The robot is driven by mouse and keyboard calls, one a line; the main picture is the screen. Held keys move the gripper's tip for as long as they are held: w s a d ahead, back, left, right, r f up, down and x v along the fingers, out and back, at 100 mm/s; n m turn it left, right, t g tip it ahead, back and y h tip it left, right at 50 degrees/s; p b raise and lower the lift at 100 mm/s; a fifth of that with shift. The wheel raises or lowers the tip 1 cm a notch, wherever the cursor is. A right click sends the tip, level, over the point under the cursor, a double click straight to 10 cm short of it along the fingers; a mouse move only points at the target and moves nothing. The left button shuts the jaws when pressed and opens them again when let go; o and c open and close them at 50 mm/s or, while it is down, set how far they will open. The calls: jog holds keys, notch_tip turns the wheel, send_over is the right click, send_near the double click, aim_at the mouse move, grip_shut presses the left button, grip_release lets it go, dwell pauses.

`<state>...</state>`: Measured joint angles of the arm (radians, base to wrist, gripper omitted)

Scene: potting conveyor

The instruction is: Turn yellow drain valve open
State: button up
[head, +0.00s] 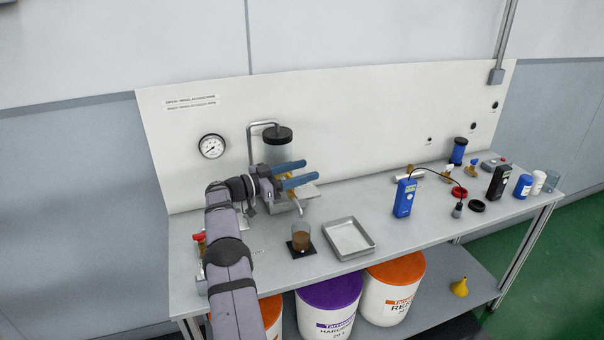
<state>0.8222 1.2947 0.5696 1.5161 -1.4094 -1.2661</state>
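My gripper (310,169) has two blue fingers, held apart with nothing visible between them. It is in front of a grey cylindrical vessel with a black lid (278,136), at the left of the bench. A small brass-coloured outlet (298,207) shows just below the fingers, above a glass of brown liquid (301,237) on a dark square pad. Whether the fingers touch anything there is not clear.
A shallow metal tray (371,251) lies right of the glass. A blue handheld meter (404,198) stands further right, with a cable to a probe. A red-handled fitting (199,238) is left of my arm. A gauge (212,146) is on the back panel. The bench's centre is mostly clear.

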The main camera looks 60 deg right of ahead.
jog(key=shift+f, duration=0.2)
jog(key=shift+w+a, duration=0.3)
jog(key=shift+a, duration=0.1)
jog(key=shift+b+v, duration=0.9)
jog(key=shift+v, duration=2.3)
